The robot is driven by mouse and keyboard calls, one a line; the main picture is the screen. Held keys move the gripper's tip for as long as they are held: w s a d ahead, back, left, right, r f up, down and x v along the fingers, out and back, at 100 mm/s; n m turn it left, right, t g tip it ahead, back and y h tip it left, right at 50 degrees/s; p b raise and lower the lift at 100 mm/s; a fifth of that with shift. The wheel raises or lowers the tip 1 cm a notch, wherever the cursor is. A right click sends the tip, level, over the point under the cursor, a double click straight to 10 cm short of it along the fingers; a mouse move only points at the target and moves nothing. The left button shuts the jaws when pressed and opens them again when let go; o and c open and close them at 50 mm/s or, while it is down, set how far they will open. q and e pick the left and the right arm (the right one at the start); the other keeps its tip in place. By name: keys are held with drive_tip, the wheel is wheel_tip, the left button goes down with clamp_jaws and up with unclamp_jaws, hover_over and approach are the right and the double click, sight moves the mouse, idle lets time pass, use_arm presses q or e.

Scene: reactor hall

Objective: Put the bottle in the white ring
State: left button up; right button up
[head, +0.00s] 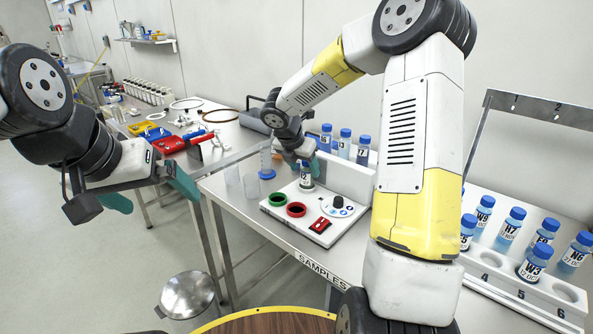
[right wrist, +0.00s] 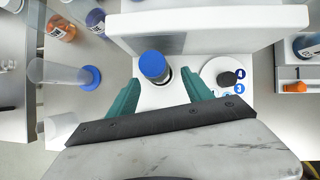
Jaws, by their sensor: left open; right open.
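A blue-capped bottle (head: 306,177) stands upright at the back of the white control box (head: 318,238), behind the green ring (head: 278,200) and the red ring (head: 296,210). In the right wrist view the bottle's cap (right wrist: 153,65) is between my teal fingers, with a dark hole edge beside its base, so it appears to stand in the white ring, whose rim is mostly hidden. My right gripper (right wrist: 160,84) is open around the bottle, with a gap on each side; it also shows in the head view (head: 309,165). My left gripper (head: 150,193) is open and empty, off the table.
A dial (head: 339,202) and red switch (head: 320,225) sit on the box. A blue-based clear cylinder (head: 266,162) stands to its left. Several blue-capped bottles (head: 345,142) stand behind, others in the white rack (head: 530,288) at right. A metal bin (head: 188,296) is on the floor.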

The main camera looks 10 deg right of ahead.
drive_tip(key=s+r+m+y, duration=0.1)
drive_tip(key=s+r+m, duration=0.55)
drive_tip(key=s, duration=0.25)
drive_tip(key=s+r+m, duration=0.6)
drive_tip(key=s+m, duration=0.1)
drive_tip(key=s, duration=0.2)
drive_tip(key=s+a+r+m+t+y, duration=0.1)
drive_tip(key=s+m+y, duration=0.4)
drive_tip(key=s+m, duration=0.7)
drive_tip(key=shift+s+a+r+m+t, duration=0.4)
drive_tip(key=shift+a+r+m, duration=0.45)
drive_tip(key=shift+a, duration=0.15)
